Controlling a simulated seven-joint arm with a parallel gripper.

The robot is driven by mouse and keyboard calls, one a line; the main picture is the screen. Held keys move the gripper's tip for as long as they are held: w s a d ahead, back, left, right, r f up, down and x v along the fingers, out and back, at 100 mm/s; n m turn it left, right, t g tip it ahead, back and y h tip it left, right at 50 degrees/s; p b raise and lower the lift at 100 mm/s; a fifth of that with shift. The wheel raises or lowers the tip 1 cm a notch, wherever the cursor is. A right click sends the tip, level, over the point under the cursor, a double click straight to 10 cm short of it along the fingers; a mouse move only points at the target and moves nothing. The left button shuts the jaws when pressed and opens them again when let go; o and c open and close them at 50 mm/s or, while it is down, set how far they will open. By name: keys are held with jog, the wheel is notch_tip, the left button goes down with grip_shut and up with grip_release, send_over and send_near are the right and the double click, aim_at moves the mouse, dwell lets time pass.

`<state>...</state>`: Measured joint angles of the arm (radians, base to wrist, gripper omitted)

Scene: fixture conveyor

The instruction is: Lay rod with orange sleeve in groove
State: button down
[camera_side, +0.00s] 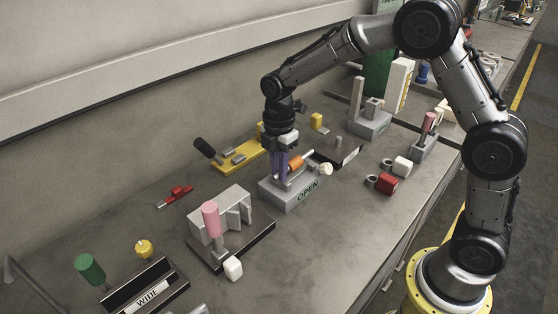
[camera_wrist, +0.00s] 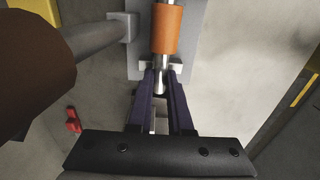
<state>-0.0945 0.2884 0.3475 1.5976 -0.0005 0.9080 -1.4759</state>
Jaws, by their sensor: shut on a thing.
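The rod with the orange sleeve (camera_side: 296,163) shows in the side view over the grey block marked OPEN (camera_side: 285,202). A pale knob (camera_side: 326,169) is at its right end. My gripper (camera_side: 281,178) has its purple fingers down at the block, shut on the rod's bare metal end left of the sleeve. In the wrist view the orange sleeve (camera_wrist: 168,30) lies beyond the fingertips of my gripper (camera_wrist: 161,80), over the grey block (camera_wrist: 190,58). I cannot tell whether the rod rests in the groove.
A yellow fixture with a black handle (camera_side: 208,150) stands close behind left. A dark tray (camera_side: 338,154) is behind right. A grey fixture with a pink cylinder (camera_side: 211,219) is at front left. A red piece (camera_side: 381,183) lies at right.

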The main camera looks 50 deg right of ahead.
jog(key=shift+f, duration=0.4)
jog(key=shift+f, duration=0.15)
jog(key=c, duration=0.9)
grip_release()
jog(key=shift+o, duration=0.7)
jog(key=shift+s+f, duration=0.1)
jog(key=shift+s, duration=0.15)
notch_tip(320, 180, up, 15)
jog(key=shift+w+f, duration=0.2)
jog(key=shift+w, duration=0.15)
